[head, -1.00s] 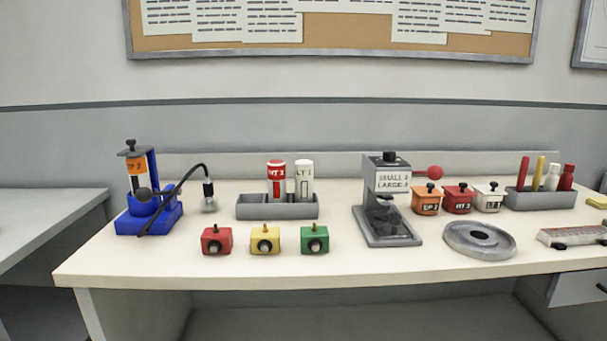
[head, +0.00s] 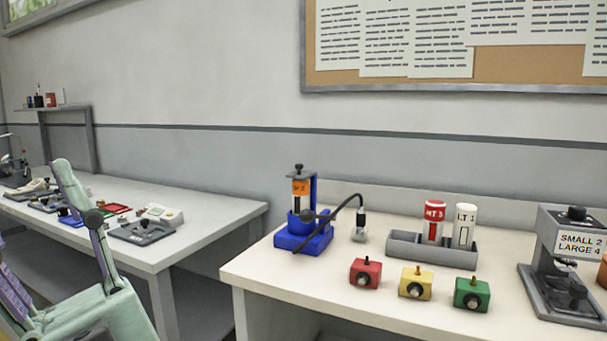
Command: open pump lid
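The blue pump-like device (head: 303,240) stands at the left end of the near bench. It has a blue base, an upright cylinder with an orange label (head: 301,187), and a black knob on a dark cap (head: 299,170) at its top. The cap sits down on the cylinder. A black lever or tube (head: 336,212) curves from its front to a small grey fitting on the right. I cannot tell for certain which part is the pump lid. My gripper is not in view.
A grey tray (head: 405,247) holds a red and a white canister. Red (head: 365,273), yellow (head: 415,283) and green (head: 472,294) blocks stand in front. A grey press-like stand (head: 560,280) is at right. A second bench (head: 200,226) with several devices is at left, beyond a gap.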

